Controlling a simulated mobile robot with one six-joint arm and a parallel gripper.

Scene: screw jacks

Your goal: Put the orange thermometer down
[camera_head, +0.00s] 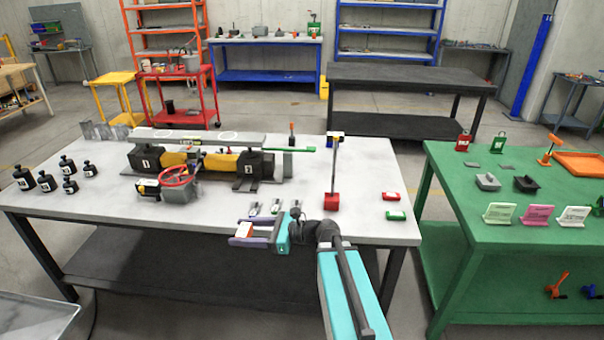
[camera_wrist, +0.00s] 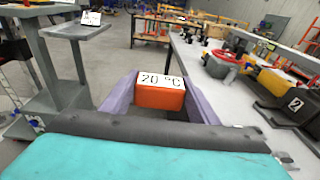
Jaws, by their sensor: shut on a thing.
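The orange thermometer (camera_wrist: 160,95) is a small orange block with a white top face reading "20 °C" in the wrist view. It sits between the two purple fingers of my gripper (camera_wrist: 158,92), which is shut on it. In the head view my gripper (camera_head: 240,232) points left near the front edge of the grey table (camera_head: 120,222). There the thermometer (camera_head: 244,230) shows mostly its white label, with a little orange. In the wrist view the tabletop lies to the right of the fingers.
Small metal pieces (camera_head: 275,207) lie just behind my gripper. A red-based stand (camera_head: 332,200) is to the right. A screw jack assembly (camera_head: 200,165) fills the table's middle, with black weights (camera_head: 47,182) at left. The front left tabletop is clear.

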